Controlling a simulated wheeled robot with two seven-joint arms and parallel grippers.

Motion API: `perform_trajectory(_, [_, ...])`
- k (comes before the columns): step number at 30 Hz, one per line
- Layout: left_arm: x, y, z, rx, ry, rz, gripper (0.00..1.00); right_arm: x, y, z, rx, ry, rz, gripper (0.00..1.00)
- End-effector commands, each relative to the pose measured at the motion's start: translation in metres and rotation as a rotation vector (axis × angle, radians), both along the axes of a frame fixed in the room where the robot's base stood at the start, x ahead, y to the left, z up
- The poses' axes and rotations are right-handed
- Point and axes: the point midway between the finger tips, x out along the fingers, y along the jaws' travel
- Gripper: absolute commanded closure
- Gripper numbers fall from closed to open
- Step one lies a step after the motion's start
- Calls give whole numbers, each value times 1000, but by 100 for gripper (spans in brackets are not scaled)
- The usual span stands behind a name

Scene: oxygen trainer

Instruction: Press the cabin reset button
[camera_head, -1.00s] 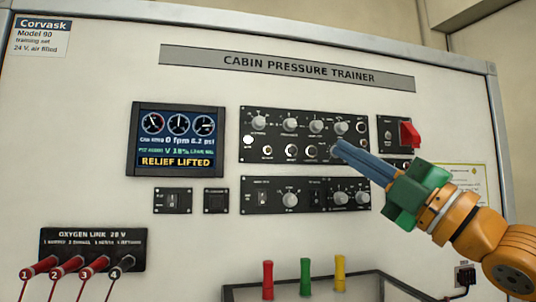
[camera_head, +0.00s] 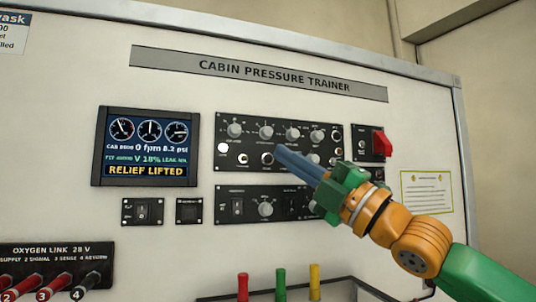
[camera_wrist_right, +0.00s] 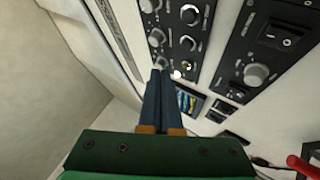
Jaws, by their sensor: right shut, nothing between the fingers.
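The upper black control panel (camera_head: 222,165) has a row of knobs, a white round light or button (camera_head: 223,147) at its left, and small round controls below. A separate small panel holds a square black button (camera_head: 189,211). The labels are too small to read, so I cannot tell which control is the cabin reset button. My right gripper (camera_head: 279,150) is shut and empty, its blue fingertips in front of the upper panel's lower row, hiding part of it. In the right wrist view the fingertips (camera_wrist_right: 160,73) are near a pale round control (camera_wrist_right: 177,74). Contact is unclear.
The display (camera_head: 146,147) reads RELIEF LIFTED. The lower panel (camera_head: 225,214) has switches and knobs. A red switch guard (camera_head: 382,144) sticks out at right. Below are the oxygen link panel (camera_head: 50,252) with cables and a tray (camera_head: 330,288) with red, green and yellow handles.

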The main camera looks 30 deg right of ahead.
Motion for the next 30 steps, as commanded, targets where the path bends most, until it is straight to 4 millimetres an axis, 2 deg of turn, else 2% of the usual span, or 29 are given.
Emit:
perform_trajectory(3, [0, 0, 10, 0, 0, 0, 45, 16, -4, 3, 1, 2, -3, 100])
perform_trajectory(9, [0, 0, 15, 0, 0, 0, 45, 31, -8, 1, 0, 1, -2, 100])
perform_trajectory(30, [0, 0, 14, 0, 0, 0, 45, 33, -8, 0, 1, -1, -1, 100])
